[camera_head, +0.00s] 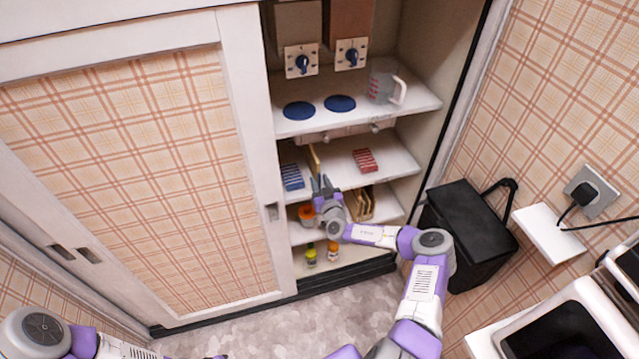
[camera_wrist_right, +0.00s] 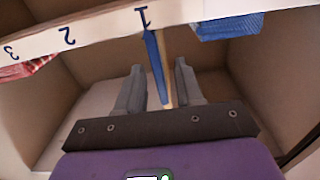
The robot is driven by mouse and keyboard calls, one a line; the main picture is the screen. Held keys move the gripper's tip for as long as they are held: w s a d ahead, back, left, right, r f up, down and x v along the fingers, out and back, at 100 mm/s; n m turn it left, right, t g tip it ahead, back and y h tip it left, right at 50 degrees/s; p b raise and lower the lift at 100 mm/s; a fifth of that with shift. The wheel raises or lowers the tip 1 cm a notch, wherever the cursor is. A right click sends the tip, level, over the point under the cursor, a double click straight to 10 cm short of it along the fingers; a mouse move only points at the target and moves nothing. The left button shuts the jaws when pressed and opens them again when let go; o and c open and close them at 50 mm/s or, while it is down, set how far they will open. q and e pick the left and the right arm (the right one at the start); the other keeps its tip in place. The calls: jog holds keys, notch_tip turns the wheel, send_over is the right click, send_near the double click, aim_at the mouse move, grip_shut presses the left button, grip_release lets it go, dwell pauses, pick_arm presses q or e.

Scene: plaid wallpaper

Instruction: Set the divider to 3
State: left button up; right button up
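The divider is a thin upright panel with a wooden edge (camera_head: 313,157) on the middle shelf (camera_head: 333,177), between blue and red blocks. In the right wrist view the divider (camera_wrist_right: 157,62) shows a blue face and stands at the number 1 (camera_wrist_right: 142,17) on the shelf edge. The number 2 (camera_wrist_right: 67,35) and number 3 (camera_wrist_right: 11,53) lie to the left there. My right gripper (camera_head: 321,183) is open. In its wrist view the fingers (camera_wrist_right: 158,82) stand apart, one on each side of the divider's near end; I cannot tell whether they touch it. My left gripper barely shows at the bottom edge.
Blue blocks (camera_head: 292,177) and red blocks (camera_head: 365,160) flank the divider. Above is a shelf with blue discs (camera_head: 298,111) and a measuring cup (camera_head: 384,84). Below are an orange pot (camera_head: 307,214), a wooden rack (camera_head: 360,203) and small bottles (camera_head: 311,255). A sliding door (camera_head: 150,170) closes the left side.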

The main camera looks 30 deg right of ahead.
jog(key=shift+w+d, duration=0.15)
jog(key=shift+w, duration=0.35)
jog(key=shift+r, duration=0.1)
grip_shut()
